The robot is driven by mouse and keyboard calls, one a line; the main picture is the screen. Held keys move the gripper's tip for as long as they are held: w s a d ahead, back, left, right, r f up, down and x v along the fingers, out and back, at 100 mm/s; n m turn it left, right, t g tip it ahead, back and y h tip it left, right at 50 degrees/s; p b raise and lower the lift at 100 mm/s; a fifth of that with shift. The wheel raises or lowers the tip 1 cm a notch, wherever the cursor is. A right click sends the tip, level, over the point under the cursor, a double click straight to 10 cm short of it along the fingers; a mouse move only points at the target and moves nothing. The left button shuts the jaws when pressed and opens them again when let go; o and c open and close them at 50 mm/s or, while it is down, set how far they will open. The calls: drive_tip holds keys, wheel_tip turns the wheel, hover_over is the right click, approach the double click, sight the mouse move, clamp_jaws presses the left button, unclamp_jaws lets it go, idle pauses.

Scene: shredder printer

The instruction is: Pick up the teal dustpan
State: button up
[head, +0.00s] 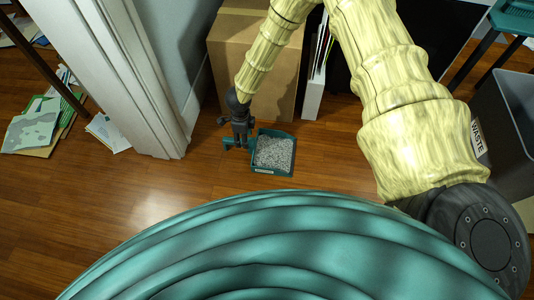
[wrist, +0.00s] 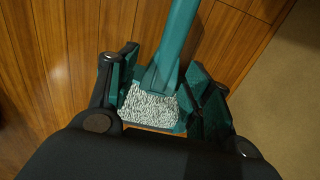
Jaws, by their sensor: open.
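The teal dustpan (head: 285,169) lies on the wood floor in front of a cardboard box, with grey-white shredded bits in its pan. In the wrist view its teal handle (wrist: 178,38) runs up from the pan between my fingers. My gripper (head: 238,142) is just left of the pan in the head view, low over the floor. In the wrist view my gripper (wrist: 165,88) is open, with one finger on each side of the handle base. I cannot tell whether either finger touches it. In the head view the handle is mostly hidden by my gripper.
The cardboard box (head: 255,55) stands right behind the dustpan. A white door frame (head: 125,80) is to the left, and a grey waste bin (head: 508,110) is at the right. Papers (head: 45,125) lie on the floor at far left.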

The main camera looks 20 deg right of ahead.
drive_tip(key=shift+w+f+b, duration=0.15)
drive_tip(key=shift+f+b, duration=0.85)
drive_tip(key=shift+f, duration=0.35)
drive_tip(key=shift+w+f+b, duration=0.1)
drive_tip(key=shift+f+b, duration=0.85)
drive_tip(key=shift+f, duration=0.4)
drive_tip(key=shift+d, duration=0.1)
drive_tip(key=shift+c, duration=0.2)
clamp_jaws()
drive_tip(key=shift+r, duration=0.25)
